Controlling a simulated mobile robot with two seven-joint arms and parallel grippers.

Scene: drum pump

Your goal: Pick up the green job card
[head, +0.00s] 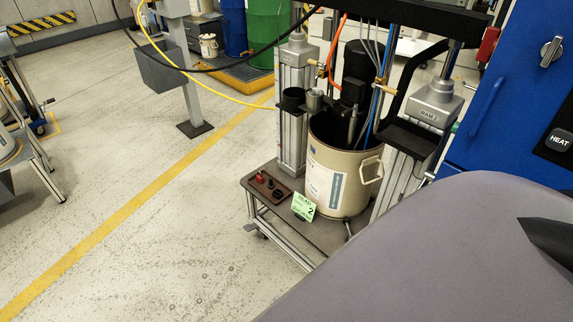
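The green job card (304,207) stands tilted on the dark top of a low cart (322,233), in front of a beige drum (348,158). It carries dark print with a large "2", and its printed face shows. The card is uncovered and nothing holds it. A large grey part of my own body fills the lower right and hides the cart's right front. Neither of my grippers can be made out in the head view.
A small brown tray (288,197) with red and black knobs sits left of the card. Ram posts (292,120) flank the drum. A blue cabinet (520,90) stands right. A yellow hose (205,80) hangs at upper left. The floor left of the cart is clear.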

